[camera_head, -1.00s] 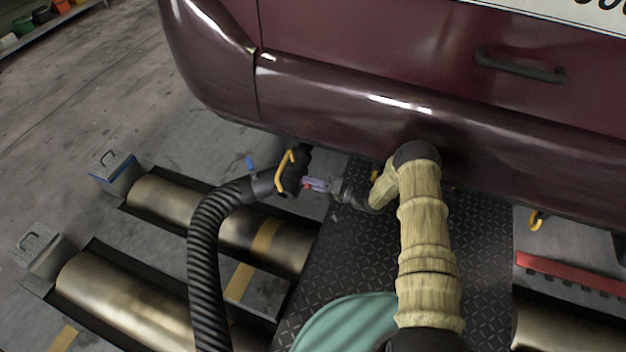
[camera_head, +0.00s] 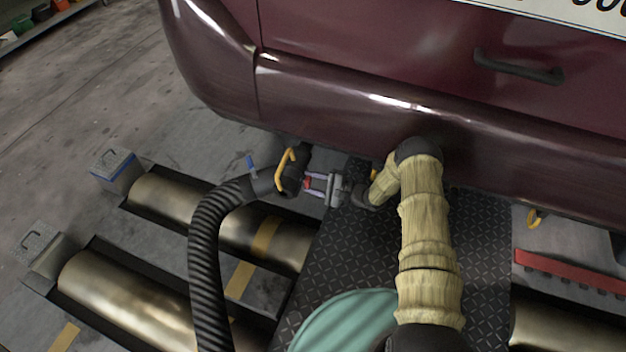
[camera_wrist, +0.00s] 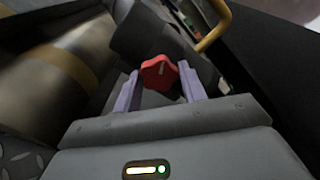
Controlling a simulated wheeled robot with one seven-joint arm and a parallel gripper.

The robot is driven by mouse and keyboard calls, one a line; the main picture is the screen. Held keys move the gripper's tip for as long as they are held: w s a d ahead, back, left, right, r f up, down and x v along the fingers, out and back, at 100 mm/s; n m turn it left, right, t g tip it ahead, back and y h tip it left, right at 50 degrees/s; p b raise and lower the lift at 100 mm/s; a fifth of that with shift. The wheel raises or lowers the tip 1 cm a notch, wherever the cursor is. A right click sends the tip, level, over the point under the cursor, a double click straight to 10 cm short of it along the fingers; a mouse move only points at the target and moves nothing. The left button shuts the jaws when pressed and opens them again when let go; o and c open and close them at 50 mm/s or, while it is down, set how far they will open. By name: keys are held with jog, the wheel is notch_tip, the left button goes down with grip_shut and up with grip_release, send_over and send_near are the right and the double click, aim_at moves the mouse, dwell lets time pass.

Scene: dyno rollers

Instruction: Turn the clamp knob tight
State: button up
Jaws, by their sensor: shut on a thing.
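The clamp knob (camera_wrist: 160,73) is red and lobed, with a pale line on its face. It sits on the side of a black hose nozzle (camera_wrist: 150,35) with a yellow handle (camera_head: 285,170). My gripper (camera_wrist: 160,88) has its two lilac fingers on either side of the knob, shut on it. In the head view my gripper (camera_head: 312,184) reaches the nozzle from the right, and the knob (camera_head: 307,183) shows as a small red spot between the fingertips. The nozzle end lies under the car's rear bumper (camera_head: 340,100), where its fit is hidden.
A black ribbed hose (camera_head: 203,265) runs from the nozzle to the bottom edge. Metal rollers (camera_head: 120,290) lie in floor pits at left. A blue lever (camera_head: 251,163) stands up near the nozzle. Tread plate (camera_head: 480,260) covers the floor centre.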

jog(key=shift+m, duration=1.5)
jog(key=o, duration=1)
jog(key=shift+d, duration=0.1)
jog(key=p+v, duration=0.6)
jog(key=v, duration=1.1)
jog(key=shift+d+r, duration=0.1)
jog(key=shift+r, duration=0.1)
